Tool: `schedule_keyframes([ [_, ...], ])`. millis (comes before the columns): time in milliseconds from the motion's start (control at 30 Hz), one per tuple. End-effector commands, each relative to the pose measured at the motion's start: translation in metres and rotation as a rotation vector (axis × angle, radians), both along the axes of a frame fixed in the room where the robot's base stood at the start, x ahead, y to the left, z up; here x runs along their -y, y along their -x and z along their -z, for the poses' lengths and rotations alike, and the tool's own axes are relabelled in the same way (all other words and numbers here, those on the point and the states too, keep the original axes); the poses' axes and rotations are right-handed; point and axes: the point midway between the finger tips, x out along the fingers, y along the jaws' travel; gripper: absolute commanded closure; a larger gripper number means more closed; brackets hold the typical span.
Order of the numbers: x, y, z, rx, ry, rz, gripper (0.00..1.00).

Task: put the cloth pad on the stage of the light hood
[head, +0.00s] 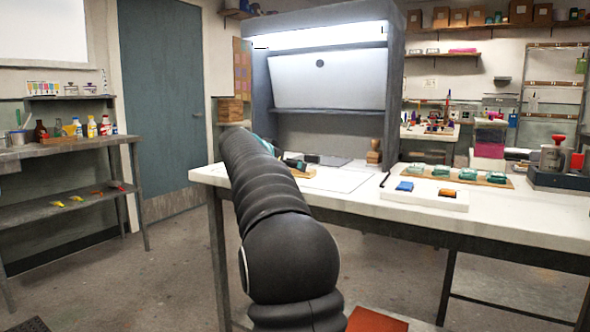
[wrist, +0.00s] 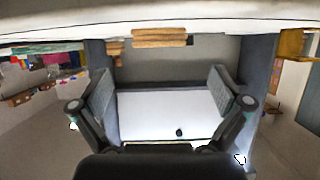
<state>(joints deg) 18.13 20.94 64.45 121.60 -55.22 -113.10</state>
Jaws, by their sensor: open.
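The light hood (head: 262,90) is a tall grey cabinet with a lit strip, standing at the back of the white bench. A blue square pad (head: 405,186) and an orange-brown one (head: 446,193) lie on a white board at the bench's right; I cannot tell which is the cloth pad. My gripper (wrist: 160,80) is open and empty in the wrist view, facing the hood's pale panel (wrist: 165,115), which looks upside down there.
The bench (head: 520,215) has a wooden strip (head: 470,177) with several teal glass items, and a wooden stamp (head: 375,152) near the hood. A dark box with red-topped containers (head: 552,180) stands at the right end. A side shelf stands left, with open floor between.

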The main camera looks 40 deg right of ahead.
Motion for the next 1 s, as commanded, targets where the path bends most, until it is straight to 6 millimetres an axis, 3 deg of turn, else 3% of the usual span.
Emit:
schedule_keyframes([
  [233,-0.030,0.012,-0.014,0.000,0.001,0.000,0.00],
  [633,-0.038,0.016,-0.018,0.003,0.003,-0.001,0.00],
  [767,-0.047,0.017,-0.037,0.064,0.060,-0.044,0.00],
  [867,-0.068,0.019,-0.069,0.169,0.151,-0.141,0.00],
  [1000,-0.129,0.025,-0.108,0.325,0.259,-0.389,0.00],
])
